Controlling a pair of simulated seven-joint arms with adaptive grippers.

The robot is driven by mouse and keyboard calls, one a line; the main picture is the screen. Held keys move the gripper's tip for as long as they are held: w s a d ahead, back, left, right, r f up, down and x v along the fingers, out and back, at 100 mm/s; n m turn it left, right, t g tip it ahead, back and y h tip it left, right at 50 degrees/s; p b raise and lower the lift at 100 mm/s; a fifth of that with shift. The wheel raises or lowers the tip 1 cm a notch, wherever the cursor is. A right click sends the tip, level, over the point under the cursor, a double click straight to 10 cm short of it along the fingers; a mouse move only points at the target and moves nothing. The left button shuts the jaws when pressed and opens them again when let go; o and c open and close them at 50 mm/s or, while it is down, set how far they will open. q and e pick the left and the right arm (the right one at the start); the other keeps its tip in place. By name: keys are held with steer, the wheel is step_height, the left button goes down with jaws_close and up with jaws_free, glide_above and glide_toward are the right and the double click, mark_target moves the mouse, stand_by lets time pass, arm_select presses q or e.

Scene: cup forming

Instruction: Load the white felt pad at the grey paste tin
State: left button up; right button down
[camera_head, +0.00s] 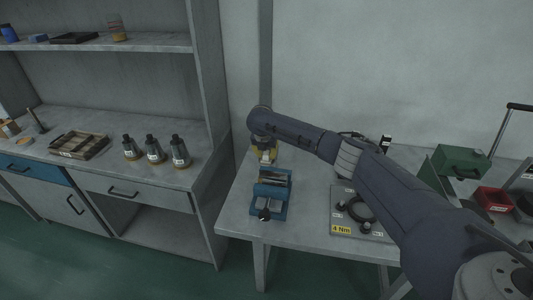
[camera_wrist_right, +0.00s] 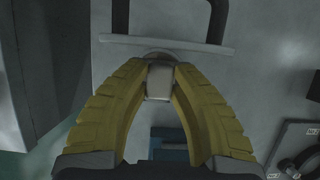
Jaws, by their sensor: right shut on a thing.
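My right gripper (camera_head: 264,152) is over the back left of the right-hand table, behind the blue vise, and my arm partly covers it. In the right wrist view its yellow fingers (camera_wrist_right: 159,82) are shut on a small pale block (camera_wrist_right: 160,84), held between the fingertips. It may be the white felt pad, but its texture is too blurred to be sure. A rounded brownish edge (camera_wrist_right: 159,55) shows just beyond the block; I cannot tell what it belongs to. I cannot make out the grey paste tin for certain. My left gripper is not in view.
The blue vise (camera_head: 268,204) stands at the table's left side. A plate (camera_head: 344,219) marked 4 Nm, a green box (camera_head: 461,162) and a red bin (camera_head: 494,199) lie to the right. Several dark conical bottles and a compartment tray (camera_head: 80,146) stand on the left bench.

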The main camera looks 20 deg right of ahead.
mark_target(267, 152)
steer(key=shift+r, duration=3.5)
